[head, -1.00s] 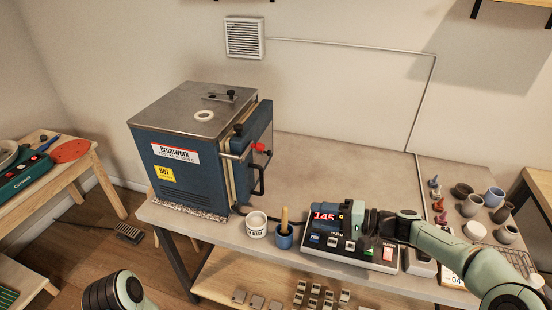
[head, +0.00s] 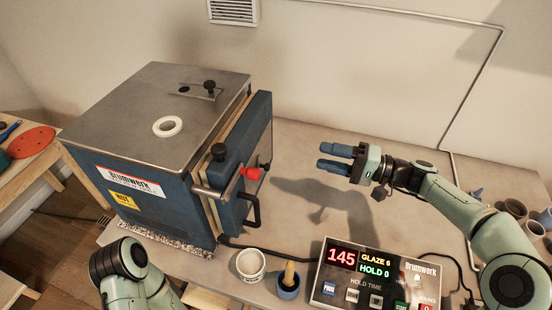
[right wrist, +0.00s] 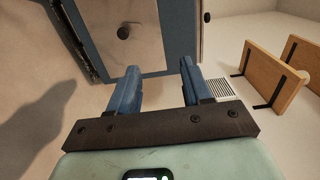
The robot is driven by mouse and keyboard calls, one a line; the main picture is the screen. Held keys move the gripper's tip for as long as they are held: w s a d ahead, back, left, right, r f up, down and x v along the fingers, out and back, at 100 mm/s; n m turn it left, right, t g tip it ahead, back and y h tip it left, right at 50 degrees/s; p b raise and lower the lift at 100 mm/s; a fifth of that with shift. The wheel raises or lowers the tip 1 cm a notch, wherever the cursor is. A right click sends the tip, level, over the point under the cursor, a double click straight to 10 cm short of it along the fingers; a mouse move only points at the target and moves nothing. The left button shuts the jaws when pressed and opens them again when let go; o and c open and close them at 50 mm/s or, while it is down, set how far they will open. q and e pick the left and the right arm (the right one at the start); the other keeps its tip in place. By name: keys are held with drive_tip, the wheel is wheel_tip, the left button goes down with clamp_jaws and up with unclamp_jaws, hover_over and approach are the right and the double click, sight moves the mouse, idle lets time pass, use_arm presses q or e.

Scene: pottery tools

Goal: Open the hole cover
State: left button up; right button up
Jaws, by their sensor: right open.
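The kiln (head: 140,170) is a blue box with a steel top at the left of the head view. On its top lies a small metal plate with a black knob (head: 209,88), which looks like the hole cover. A dark round spot shows beside the knob; I cannot tell whether it is a hole or a pivot. My right gripper (head: 328,157) is open and empty, above the bench right of the kiln and apart from it. Its open blue fingers show in the right wrist view (right wrist: 158,80), with part of the kiln beyond. My left gripper is out of frame.
A white ring (head: 168,127) lies on the kiln top. A red-knobbed latch (head: 249,173) and black handle stick out at the kiln's right. A white pot (head: 250,264), a blue cup (head: 288,284) and a controller (head: 370,275) stand in front. The bench behind is clear.

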sight(269, 168)
wheel_tip(269, 168, down, 7)
drive_tip(key=s+b, duration=0.2)
drive_tip(key=b, duration=0.3)
drive_tip(key=p+x, duration=0.2)
drive_tip(key=x, duration=1.1)
drive_tip(key=shift+w+a, duration=0.2)
drive_tip(key=shift+w, duration=0.05)
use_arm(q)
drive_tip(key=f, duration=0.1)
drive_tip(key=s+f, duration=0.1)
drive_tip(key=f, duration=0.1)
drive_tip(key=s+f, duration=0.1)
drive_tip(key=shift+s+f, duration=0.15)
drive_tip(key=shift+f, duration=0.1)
use_arm(e)
clamp_jaws()
